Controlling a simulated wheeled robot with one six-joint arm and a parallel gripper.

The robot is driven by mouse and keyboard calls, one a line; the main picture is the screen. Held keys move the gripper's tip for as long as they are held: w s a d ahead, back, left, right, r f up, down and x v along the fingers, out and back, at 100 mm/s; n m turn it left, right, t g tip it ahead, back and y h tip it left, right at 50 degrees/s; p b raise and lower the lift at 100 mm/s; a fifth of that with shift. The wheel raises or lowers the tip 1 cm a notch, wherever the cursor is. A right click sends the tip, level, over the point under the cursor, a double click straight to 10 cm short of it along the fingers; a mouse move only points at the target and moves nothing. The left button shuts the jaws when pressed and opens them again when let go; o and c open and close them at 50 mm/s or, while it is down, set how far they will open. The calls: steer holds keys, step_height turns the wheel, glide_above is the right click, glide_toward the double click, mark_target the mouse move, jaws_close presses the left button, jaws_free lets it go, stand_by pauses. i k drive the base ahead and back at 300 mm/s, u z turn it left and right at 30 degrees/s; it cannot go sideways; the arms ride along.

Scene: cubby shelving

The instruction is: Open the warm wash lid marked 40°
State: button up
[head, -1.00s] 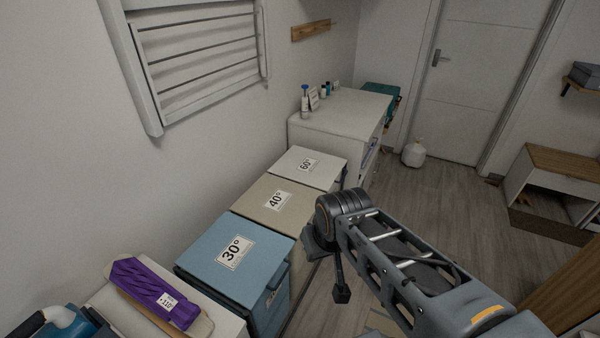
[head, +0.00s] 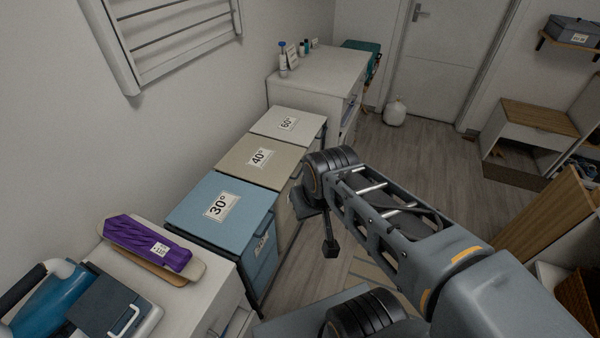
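The beige lid marked 40° (head: 255,163) is shut, lying flat on the middle bin of a row of three along the left wall. The blue lid marked 30° (head: 222,207) is nearer to me and the pale grey lid marked 60° (head: 288,125) is farther; both are shut. My gripper (head: 329,245) is to the right of the bins, beside their front side and apart from the 40° lid. My wrist hides most of it, so its opening and any contents do not show. The arm covers part of the bins' fronts.
A white cabinet (head: 320,82) with small bottles stands beyond the bins. A nearer white counter holds a purple folded cloth (head: 147,240) and a blue appliance (head: 55,300). A drying rack hangs on the left wall. Open floor (head: 430,170) lies to the right.

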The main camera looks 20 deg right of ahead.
mark_target(268, 162)
steer(key=u, duration=0.05)
steer(key=k, duration=0.3)
steer(key=z, duration=1.05)
steer(key=i, duration=0.7)
steer(key=u, duration=1.1)
steer(key=k, duration=0.5)
steer(key=u, duration=0.6)
steer(key=i, duration=0.6)
steer(key=z, duration=0.6)
